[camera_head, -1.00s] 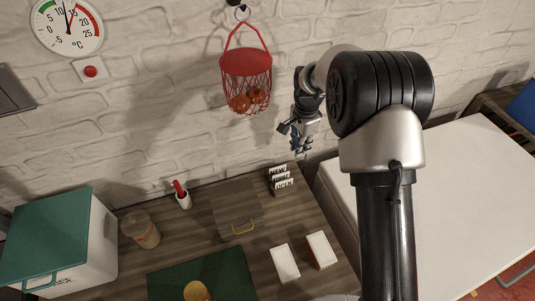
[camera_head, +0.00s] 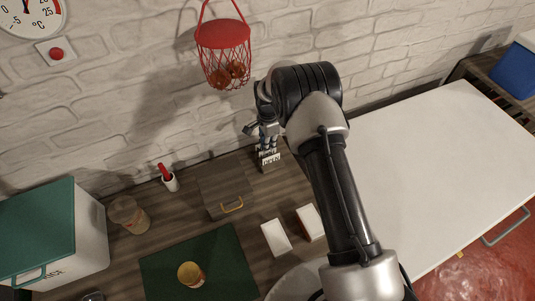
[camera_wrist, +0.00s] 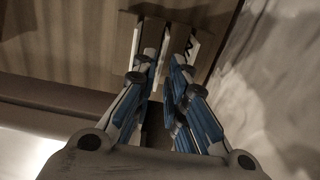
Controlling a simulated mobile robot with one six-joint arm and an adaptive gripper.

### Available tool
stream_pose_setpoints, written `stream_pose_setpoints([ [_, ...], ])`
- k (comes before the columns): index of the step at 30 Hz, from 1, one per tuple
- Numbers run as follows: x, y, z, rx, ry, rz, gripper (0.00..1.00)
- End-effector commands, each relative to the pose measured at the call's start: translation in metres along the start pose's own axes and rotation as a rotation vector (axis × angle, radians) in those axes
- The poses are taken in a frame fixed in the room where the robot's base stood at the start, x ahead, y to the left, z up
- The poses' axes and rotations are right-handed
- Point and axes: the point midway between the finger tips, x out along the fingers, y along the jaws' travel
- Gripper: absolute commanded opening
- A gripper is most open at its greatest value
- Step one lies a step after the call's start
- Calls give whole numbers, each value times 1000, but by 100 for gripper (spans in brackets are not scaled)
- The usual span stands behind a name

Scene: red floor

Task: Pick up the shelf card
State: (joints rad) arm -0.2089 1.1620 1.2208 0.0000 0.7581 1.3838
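The shelf cards (camera_head: 271,161) stand in a small upright stack on the wooden counter by the wall. The front one reads OPEN; the rear ones are partly hidden by my gripper. My gripper (camera_head: 266,146) points down just above and behind the stack. In the wrist view my gripper (camera_wrist: 165,62) is open, with a gap between its blue-padded fingers. Pale card edges and part of a dark letter on a card (camera_wrist: 190,47) show around and beyond the fingertips. I cannot tell whether a card lies between the fingers.
A wooden box (camera_head: 224,186) stands left of the cards. Two white blocks (camera_head: 276,237) lie in front. A red basket (camera_head: 223,35) hangs on the wall above. A white surface (camera_head: 430,170) spreads at the right, with a wall (camera_wrist: 280,90) close beside my gripper.

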Motion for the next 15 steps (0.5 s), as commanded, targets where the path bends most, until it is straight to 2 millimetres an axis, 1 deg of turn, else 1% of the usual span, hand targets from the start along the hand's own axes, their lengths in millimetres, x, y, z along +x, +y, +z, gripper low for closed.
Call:
stream_pose_setpoints([
  [1, 10, 1, 1, 0, -1, 3, 13],
  [3, 21, 1, 2, 0, -1, 3, 13],
  [7, 39, 1, 2, 0, 0, 3, 13],
  [9, 43, 0, 2, 0, 0, 1, 13],
  [15, 42, 0, 2, 0, 0, 0, 13],
])
